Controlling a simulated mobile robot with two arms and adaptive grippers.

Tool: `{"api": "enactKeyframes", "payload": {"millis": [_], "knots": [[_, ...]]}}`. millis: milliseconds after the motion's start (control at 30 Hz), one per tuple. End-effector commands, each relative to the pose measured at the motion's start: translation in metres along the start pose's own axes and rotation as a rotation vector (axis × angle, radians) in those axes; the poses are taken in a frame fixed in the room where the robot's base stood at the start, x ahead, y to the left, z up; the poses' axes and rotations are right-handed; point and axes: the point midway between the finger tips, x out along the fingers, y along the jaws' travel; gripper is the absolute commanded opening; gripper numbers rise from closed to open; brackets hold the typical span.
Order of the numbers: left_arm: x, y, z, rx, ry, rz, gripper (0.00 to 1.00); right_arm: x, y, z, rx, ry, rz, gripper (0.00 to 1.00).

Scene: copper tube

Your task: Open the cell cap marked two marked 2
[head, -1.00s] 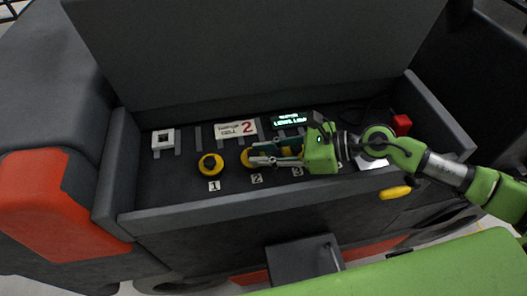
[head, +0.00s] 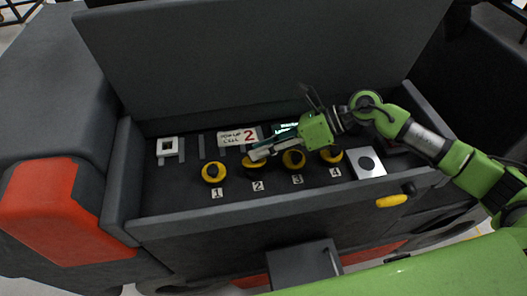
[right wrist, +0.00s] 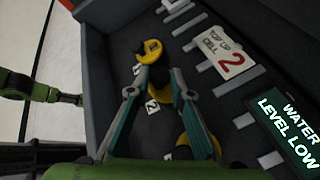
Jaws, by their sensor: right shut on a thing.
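The cell cap marked 2 (head: 255,168) is a round yellow and black cap, second from the left in a row on the dark panel. Its number label (head: 258,186) lies just in front. My right gripper (head: 258,154) reaches it from the upper right, its fingers shut on the cap. In the right wrist view the fingers close at the cap (right wrist: 158,92) and hide part of it. I cannot tell whether the cap has turned. A green part with a dark end (right wrist: 68,98), probably my left gripper, shows small at the left edge there; its jaws are unclear.
Cap 1 (head: 213,172) is left of cap 2; cap 3 (head: 294,160) and cap 4 (head: 332,155) are right. A card (head: 238,138) reads top up cell 2. A display (right wrist: 287,128) reads water level low. A raised lid (head: 260,60) stands behind; a front rim (head: 290,206) borders the panel.

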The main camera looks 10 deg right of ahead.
Motion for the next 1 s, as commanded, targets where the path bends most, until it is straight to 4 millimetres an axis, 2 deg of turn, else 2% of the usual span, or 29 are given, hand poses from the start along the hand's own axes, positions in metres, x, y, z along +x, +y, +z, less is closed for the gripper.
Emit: {"api": "enactKeyframes", "payload": {"millis": [300, 767, 800, 867, 1000], "knots": [[0.0034, -0.0002, 0.0003, 0.000, 0.000, 0.000, 0.40, -0.0004, -0.0050, 0.0072, 0.097, 0.042, 0.040, 0.00], [0.0036, -0.0001, 0.0006, 0.000, -0.001, 0.000, 0.40, -0.0007, -0.0056, 0.0081, 0.112, 0.048, 0.046, 0.00], [0.0036, -0.0001, 0.0007, 0.000, -0.001, 0.000, 0.40, -0.0007, -0.0056, 0.0081, 0.112, 0.048, 0.046, 0.23], [0.0036, -0.0001, 0.0007, 0.000, -0.001, 0.000, 0.40, -0.0007, -0.0055, 0.0081, 0.112, 0.048, 0.046, 0.36], [0.0036, 0.0000, 0.0008, 0.000, -0.001, 0.000, 0.40, -0.0007, -0.0055, 0.0078, 0.111, 0.048, 0.046, 0.36]]}}
